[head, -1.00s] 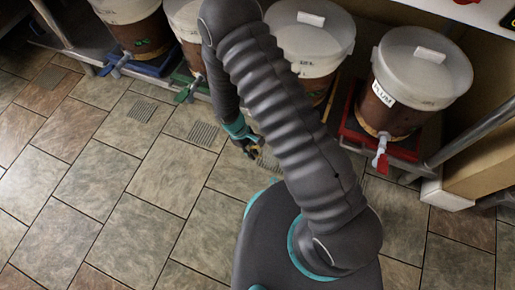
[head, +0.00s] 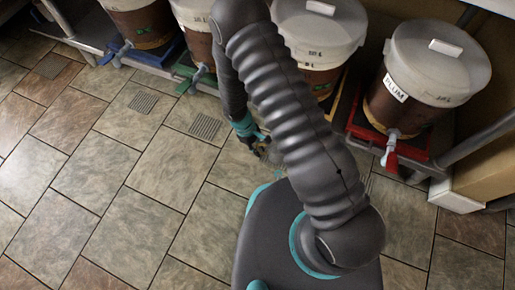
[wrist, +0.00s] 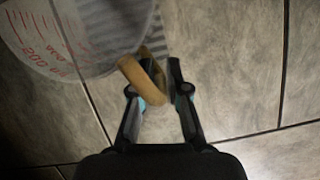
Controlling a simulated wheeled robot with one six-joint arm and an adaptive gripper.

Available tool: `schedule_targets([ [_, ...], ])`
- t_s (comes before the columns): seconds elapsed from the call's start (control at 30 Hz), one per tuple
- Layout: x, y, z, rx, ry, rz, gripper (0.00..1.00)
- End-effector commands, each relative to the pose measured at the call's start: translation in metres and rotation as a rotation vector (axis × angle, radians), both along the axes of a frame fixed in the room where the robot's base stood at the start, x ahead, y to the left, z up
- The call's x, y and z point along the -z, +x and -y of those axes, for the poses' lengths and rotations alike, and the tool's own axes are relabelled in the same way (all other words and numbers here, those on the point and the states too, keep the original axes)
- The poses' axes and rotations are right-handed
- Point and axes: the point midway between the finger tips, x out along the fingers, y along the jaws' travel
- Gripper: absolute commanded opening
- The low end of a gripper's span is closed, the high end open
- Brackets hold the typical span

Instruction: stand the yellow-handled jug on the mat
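The jug (wrist: 75,40) is a clear body with red scale marks at the upper left of the wrist view. Its yellow handle (wrist: 144,79) lies between the fingertips of my gripper (wrist: 156,80), which look closed on it. In the head view my gripper (head: 262,147) is low over the floor, partly behind my arm, and the jug is mostly hidden. A grey ribbed mat (wrist: 155,35) shows beside and behind the jug in the wrist view; I cannot tell whether the jug touches it. Other ribbed mats (head: 205,126) and (head: 143,102) lie on the tiles.
White-lidded buckets stand on a low shelf along the back: the PLUM bucket (head: 435,65) on a red tray (head: 365,128), others on blue (head: 160,58) and green trays.

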Motion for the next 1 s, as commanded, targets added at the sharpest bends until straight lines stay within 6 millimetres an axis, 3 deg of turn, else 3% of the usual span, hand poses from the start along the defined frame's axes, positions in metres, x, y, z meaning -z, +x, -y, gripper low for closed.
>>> schedule_targets([
  [0.07,0.0,0.0,0.0,0.0,0.0,0.0,0.37],
  [0.47,-0.007,0.001,-0.001,0.0,0.0,0.001,0.37],
  [1.0,-0.095,0.019,-0.033,0.001,0.001,0.002,0.37],
])
